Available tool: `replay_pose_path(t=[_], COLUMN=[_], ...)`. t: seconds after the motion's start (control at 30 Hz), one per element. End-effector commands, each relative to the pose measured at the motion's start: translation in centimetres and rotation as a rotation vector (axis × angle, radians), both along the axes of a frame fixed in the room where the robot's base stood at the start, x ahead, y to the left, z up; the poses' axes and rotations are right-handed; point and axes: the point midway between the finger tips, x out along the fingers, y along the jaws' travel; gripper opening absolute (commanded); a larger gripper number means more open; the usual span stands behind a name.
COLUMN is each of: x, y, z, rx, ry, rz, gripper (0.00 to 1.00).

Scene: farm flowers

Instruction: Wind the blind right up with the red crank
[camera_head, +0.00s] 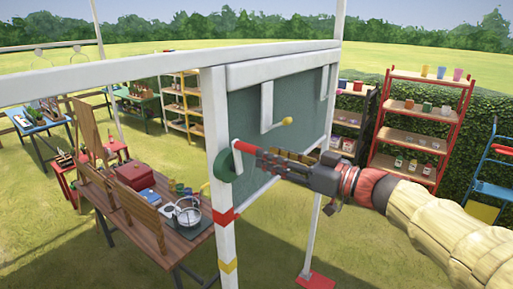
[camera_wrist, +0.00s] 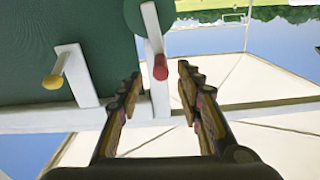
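The red crank handle (camera_head: 246,148) sticks out from a white crank arm (camera_head: 237,160) on a green disc (camera_head: 222,164) at the white post. The blind (camera_head: 290,105) is a dark green panel in a white frame. My gripper (camera_head: 262,157) is at the free end of the red handle. In the wrist view my gripper (camera_wrist: 160,75) is open, and the red handle (camera_wrist: 160,68) appears end-on in the gap between the fingertips, touching neither. I cannot tell how deep it sits between them.
A yellow knob (camera_head: 287,121) on a white bracket (camera_head: 267,108) stands out from the panel; it also shows in the wrist view (camera_wrist: 53,81). A wooden table (camera_head: 165,240) with a pot stands left of the post. A red shelf (camera_head: 415,125) stands behind my arm.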

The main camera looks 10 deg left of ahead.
Motion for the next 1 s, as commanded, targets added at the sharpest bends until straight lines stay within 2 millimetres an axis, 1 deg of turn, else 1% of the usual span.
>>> replay_pose_path(t=[0.03, 0.2, 0.4, 0.73, 1.0], x=[0.2, 1.2, 2.0, 2.1, 2.1], y=[0.9, 3.3, 4.8, 5.1, 5.1], z=[0.3, 0.2, 0.1, 0.0, 0.0], rx=[-0.001, -0.002, -0.002, -0.003, -0.003], ry=[0.002, 0.002, 0.0, -0.001, -0.001], rz=[0.005, 0.002, 0.001, -0.001, -0.001], gripper=[0.36, 0.36, 0.36, 0.35, 0.2])
